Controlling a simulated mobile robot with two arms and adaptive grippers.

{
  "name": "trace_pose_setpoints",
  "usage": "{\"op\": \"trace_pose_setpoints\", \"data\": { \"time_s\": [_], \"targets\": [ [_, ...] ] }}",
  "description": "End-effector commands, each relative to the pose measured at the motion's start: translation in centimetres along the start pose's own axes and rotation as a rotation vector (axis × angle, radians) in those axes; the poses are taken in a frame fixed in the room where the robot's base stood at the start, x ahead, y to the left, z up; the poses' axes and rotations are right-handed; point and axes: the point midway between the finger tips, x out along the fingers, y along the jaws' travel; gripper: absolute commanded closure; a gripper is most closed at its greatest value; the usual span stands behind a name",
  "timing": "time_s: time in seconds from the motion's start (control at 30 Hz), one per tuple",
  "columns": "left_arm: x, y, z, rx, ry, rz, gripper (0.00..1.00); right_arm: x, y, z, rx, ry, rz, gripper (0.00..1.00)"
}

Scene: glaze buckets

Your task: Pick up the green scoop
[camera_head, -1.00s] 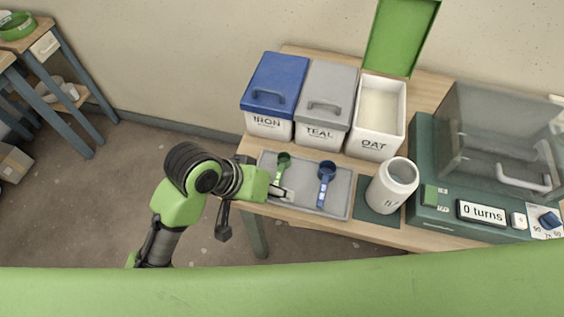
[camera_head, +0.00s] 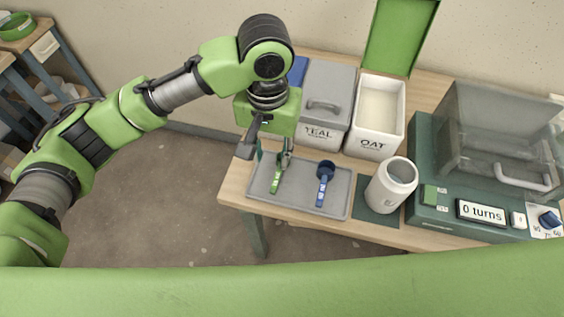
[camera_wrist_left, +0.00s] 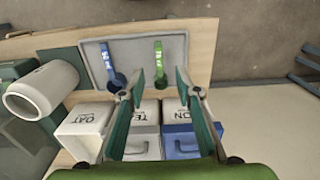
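The green scoop (camera_head: 277,181) lies on the left part of the grey tray (camera_head: 303,202), its handle toward the tray's front edge. It also shows in the wrist view (camera_wrist_left: 158,61). My left gripper (camera_head: 273,157) points down over the scoop's cup end and partly hides it in the head view. In the wrist view its two fingers (camera_wrist_left: 160,77) are spread, with the scoop's cup between their tips and nothing gripped. I cannot tell how high the tips are above the tray. My right gripper is not in view.
A blue scoop (camera_head: 324,182) lies to the right on the same tray. Behind stand the lidded TEAL bucket (camera_head: 321,131), the open OAT bucket (camera_head: 373,146) and the blue-lidded bucket (camera_wrist_left: 180,145). A white jar (camera_head: 391,185) and a green machine (camera_head: 455,214) stand to the right.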

Motion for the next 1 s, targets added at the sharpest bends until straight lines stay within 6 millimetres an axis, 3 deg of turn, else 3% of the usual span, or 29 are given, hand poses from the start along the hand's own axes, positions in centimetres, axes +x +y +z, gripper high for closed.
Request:
{"op": "trace_pose_setpoints", "data": {
  "time_s": [0.3,0.57,0.83,1.0],
  "targets": [
    [6.1,0.0,0.1,0.002,-0.003,0.001,0.69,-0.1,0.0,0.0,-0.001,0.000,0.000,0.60],
    [8.1,0.1,0.2,0.003,-0.001,0.001,0.69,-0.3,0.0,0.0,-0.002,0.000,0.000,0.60],
    [11.9,0.3,0.5,0.003,-0.001,0.001,0.69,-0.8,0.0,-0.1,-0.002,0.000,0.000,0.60],
    [12.8,0.3,0.5,0.004,0.001,0.002,0.69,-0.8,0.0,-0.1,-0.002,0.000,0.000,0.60]
  ]
}}
